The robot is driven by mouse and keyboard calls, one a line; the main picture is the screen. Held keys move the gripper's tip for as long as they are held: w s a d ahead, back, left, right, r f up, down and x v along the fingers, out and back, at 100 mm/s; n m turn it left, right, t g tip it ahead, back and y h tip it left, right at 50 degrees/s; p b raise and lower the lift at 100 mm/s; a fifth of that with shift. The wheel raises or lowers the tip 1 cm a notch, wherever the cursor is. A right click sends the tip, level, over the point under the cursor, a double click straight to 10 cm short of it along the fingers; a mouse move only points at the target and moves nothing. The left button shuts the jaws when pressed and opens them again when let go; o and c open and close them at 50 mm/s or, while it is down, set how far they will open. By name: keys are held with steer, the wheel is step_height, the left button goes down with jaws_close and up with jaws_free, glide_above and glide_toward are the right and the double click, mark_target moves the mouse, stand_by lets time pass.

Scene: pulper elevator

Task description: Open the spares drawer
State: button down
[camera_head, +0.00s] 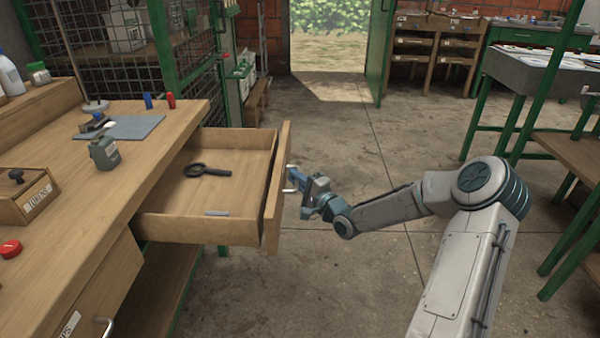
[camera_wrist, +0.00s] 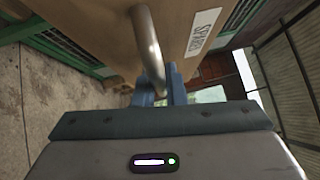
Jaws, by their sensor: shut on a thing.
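The spares drawer (camera_head: 205,229) is pulled well out of the wooden workbench (camera_head: 80,235), and its inside shows. A black magnifier-shaped tool (camera_head: 208,171) and a small grey flat piece (camera_head: 216,212) lie in it. My gripper (camera_head: 291,180) is at the outer side of the drawer front, shut on its metal handle. In the wrist view the curved handle (camera_wrist: 147,45) runs down between my blue fingers (camera_wrist: 158,88). The drawer front (camera_wrist: 185,20) there bears a white label reading SPARES (camera_wrist: 205,31). The exact finger contact is partly hidden.
A second drawer with a handle (camera_head: 106,327) is shut at the near left. A grey box-like device (camera_head: 104,152), a blue-grey mat (camera_head: 120,127) and a tokens box (camera_head: 28,195) stand on the bench. The concrete floor (camera_head: 330,270) right of the drawer is clear.

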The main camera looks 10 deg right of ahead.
steer(key=shift+s+d, duration=0.1)
steer(key=shift+d, duration=0.4)
steer(key=c, duration=1.5)
jaws_free()
steer(key=p+v, duration=0.3)
steer(key=v, duration=1.1)
steer(key=shift+a, duration=0.15)
